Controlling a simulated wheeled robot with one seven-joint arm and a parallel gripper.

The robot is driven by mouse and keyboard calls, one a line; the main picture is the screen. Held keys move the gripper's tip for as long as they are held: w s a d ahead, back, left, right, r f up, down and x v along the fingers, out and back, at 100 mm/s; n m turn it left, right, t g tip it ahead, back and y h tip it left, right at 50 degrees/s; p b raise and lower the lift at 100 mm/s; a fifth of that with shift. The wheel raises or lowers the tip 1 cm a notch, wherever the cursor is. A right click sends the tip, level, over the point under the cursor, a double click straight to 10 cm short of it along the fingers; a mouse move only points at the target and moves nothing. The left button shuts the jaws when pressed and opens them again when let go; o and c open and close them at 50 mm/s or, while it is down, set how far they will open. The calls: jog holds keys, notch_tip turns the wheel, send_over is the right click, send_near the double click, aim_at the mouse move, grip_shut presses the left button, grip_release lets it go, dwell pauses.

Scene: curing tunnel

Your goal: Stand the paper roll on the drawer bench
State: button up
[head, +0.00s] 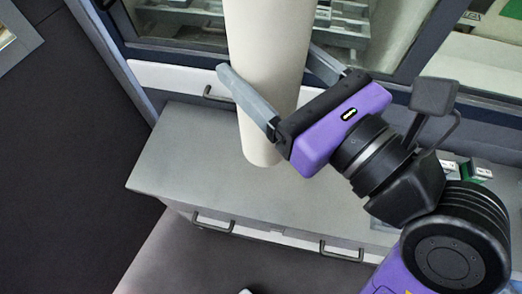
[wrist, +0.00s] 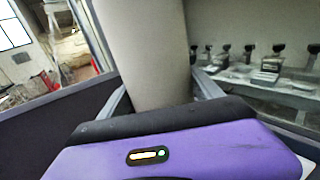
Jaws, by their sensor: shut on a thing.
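The paper roll (head: 266,60) is a tall off-white cylinder, close to upright with a slight tilt in the head view. Its top is cut off by the frame. My gripper (head: 275,95) is shut on the roll, one grey finger on each side. The roll also fills the middle of the wrist view (wrist: 145,50), between the fingers. The drawer bench (head: 180,150) has a grey top and drawers with dark handles. The roll's lower end shows in front of the bench top; I cannot tell whether it touches.
A glazed cabinet with dark frames (head: 400,60) stands behind the bench. Small green and white items (head: 475,170) sit at the bench's right end, near my arm. The left part of the bench top is bare. Dark floor (head: 60,150) lies to the left.

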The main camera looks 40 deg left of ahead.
notch_tip(320, 180, down, 19)
jog(key=shift+f, duration=0.1)
dwell(0.5)
jog(key=shift+f, duration=0.15)
jog(key=o, duration=2.1)
jog(key=shift+f, duration=0.1)
jog(key=d+b, duration=0.1)
jog(key=d, duration=0.3)
jog(key=s+d+b, duration=0.1)
jog(key=d, duration=0.3)
jog(key=d+b, duration=0.1)
jog(key=d, duration=0.3)
jog(key=shift+s, duration=0.25)
